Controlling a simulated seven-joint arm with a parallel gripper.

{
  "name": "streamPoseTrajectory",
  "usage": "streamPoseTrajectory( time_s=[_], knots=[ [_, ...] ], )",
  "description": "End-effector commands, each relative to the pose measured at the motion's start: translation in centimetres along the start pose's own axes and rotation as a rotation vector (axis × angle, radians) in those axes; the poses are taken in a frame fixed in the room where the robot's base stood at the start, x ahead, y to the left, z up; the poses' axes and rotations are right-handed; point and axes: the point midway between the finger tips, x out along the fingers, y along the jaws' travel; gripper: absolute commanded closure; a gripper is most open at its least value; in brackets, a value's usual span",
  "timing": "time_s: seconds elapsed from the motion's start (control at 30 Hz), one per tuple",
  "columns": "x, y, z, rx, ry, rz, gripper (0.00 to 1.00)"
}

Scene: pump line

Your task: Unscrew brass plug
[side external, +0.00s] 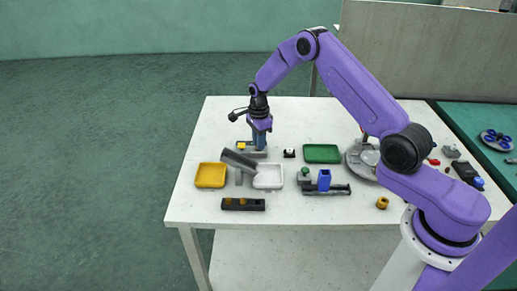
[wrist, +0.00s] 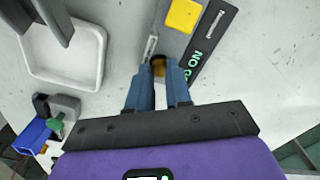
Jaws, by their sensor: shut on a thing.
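My gripper (side external: 260,147) points down at the back left of the table in the side view. In the wrist view its two blue fingers (wrist: 158,88) are close together and shut on the brass plug (wrist: 158,67), of which a small dark golden piece shows between the fingertips. The plug sits at the end of a grey block (wrist: 170,42) that has a yellow square (wrist: 183,15) on top. How far the plug is screwed in is hidden by the fingers. The plug cannot be made out in the side view.
A tilted grey piece (side external: 238,160) stands just in front of my gripper. Yellow (side external: 210,184), white (side external: 268,186) and green (side external: 322,161) trays lie around. A dark block (side external: 243,204) with holes, a blue part (side external: 324,180) and a brass-coloured ring (side external: 382,203) lie nearer.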

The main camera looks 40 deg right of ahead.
Motion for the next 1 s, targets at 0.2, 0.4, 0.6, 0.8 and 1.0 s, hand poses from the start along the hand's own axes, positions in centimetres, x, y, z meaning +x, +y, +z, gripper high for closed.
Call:
streamPoseTrajectory(
  time_s=[0.2, 0.4, 0.6, 0.8, 1.0],
  knots=[
    [0.0, 0.0, 0.0, -0.011, 0.000, -0.001, 1.00],
    [0.0, 0.0, 0.0, -0.010, 0.000, -0.001, 0.66],
    [-0.2, 0.0, 0.0, -0.008, 0.000, -0.002, 0.66],
    [-1.5, -0.1, 0.0, -0.008, 0.000, -0.001, 0.66],
    [-2.8, 0.0, 0.1, -0.008, 0.000, -0.002, 0.66]
  ],
)
